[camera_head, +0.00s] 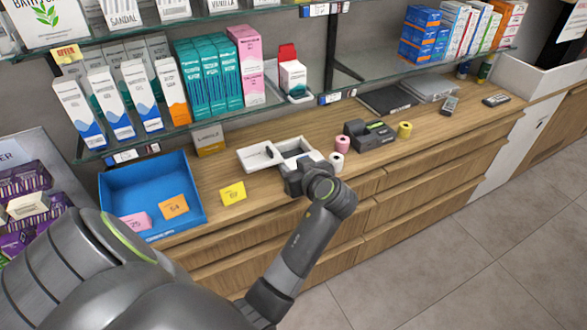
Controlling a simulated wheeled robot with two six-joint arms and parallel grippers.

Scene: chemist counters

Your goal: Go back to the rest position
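My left arm reaches in from the lower left and its gripper (297,180) is over the front edge of the counter. The gripper is at the near side of a white divided tray (258,164) and covers part of its right compartment. The fingertips are dark and small, so I cannot tell whether they are open or shut, or whether they touch the tray. I see nothing clearly held. My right gripper is not in view.
A blue tray (112,190) with cards stands to the left. A yellow card (233,193), tape rolls (342,144) and a dark dispenser (368,134) lie near the gripper. Glass shelves (357,87) with boxes hang above the wooden counter. The floor (470,230) at right is clear.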

